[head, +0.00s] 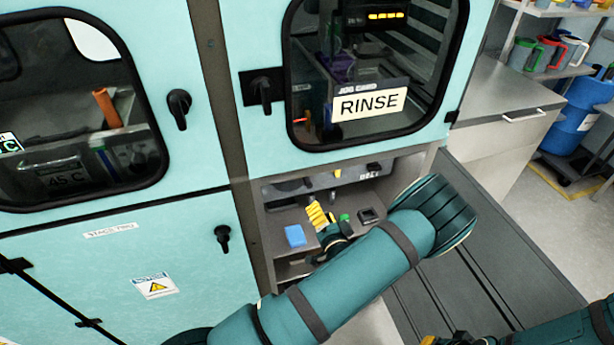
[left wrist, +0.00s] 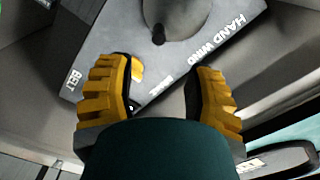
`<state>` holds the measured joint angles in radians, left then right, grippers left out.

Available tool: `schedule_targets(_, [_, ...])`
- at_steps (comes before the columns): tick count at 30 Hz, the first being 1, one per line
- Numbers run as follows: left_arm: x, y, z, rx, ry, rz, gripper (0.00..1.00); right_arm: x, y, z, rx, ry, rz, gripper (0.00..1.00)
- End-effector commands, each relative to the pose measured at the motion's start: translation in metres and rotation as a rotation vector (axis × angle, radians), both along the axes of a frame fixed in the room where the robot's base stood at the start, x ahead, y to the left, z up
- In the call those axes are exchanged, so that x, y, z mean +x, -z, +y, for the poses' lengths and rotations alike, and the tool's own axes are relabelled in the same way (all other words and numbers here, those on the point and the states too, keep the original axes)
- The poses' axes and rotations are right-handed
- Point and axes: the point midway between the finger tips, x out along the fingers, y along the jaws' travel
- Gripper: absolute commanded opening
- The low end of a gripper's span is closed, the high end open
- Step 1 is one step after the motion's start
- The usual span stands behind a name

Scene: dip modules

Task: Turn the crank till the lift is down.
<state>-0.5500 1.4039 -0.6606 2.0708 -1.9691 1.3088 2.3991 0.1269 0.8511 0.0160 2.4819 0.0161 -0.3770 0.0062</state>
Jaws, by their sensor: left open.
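My left gripper (head: 318,214) reaches into the open recess under the RINSE window in the head view. In the left wrist view its two yellow fingers (left wrist: 165,78) are open and apart. Beyond them is a grey plate (left wrist: 108,50) marked HAND WIND, with a rounded grey part (left wrist: 178,12) with a dark end, possibly the crank or its hub. A small yellow piece (left wrist: 138,70) shows beside the left finger; I cannot tell if they touch. The crank's full shape and the lift are not clear. Only a yellow bit of my right gripper (head: 430,340) shows at the bottom edge.
The recess holds a blue block (head: 295,236), a green knob (head: 345,217) and a dark square part (head: 370,215). The RINSE door (head: 380,135) above it is shut. A grey grooved surface (head: 500,245) lies to the right, with open floor beyond.

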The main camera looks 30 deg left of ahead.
Motion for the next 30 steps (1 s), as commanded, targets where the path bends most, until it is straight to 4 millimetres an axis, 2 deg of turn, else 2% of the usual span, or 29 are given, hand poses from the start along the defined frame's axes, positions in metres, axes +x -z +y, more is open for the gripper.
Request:
schedule_targets(5, [0.013, -0.002, 0.009, 0.003, 0.018, -0.019, 0.52, 0.000, 0.000, 0.000, 0.000, 0.001, 0.000, 0.00])
schedule_targets(21, [0.076, -0.001, 0.085, 0.002, 0.014, -0.015, 0.52, -0.001, 0.002, 0.000, 0.000, -0.001, 0.002, 0.00])
schedule_targets(30, [0.091, -0.002, 0.102, 0.001, 0.015, -0.012, 0.52, -0.001, 0.004, 0.000, 0.001, -0.001, 0.004, 0.00])
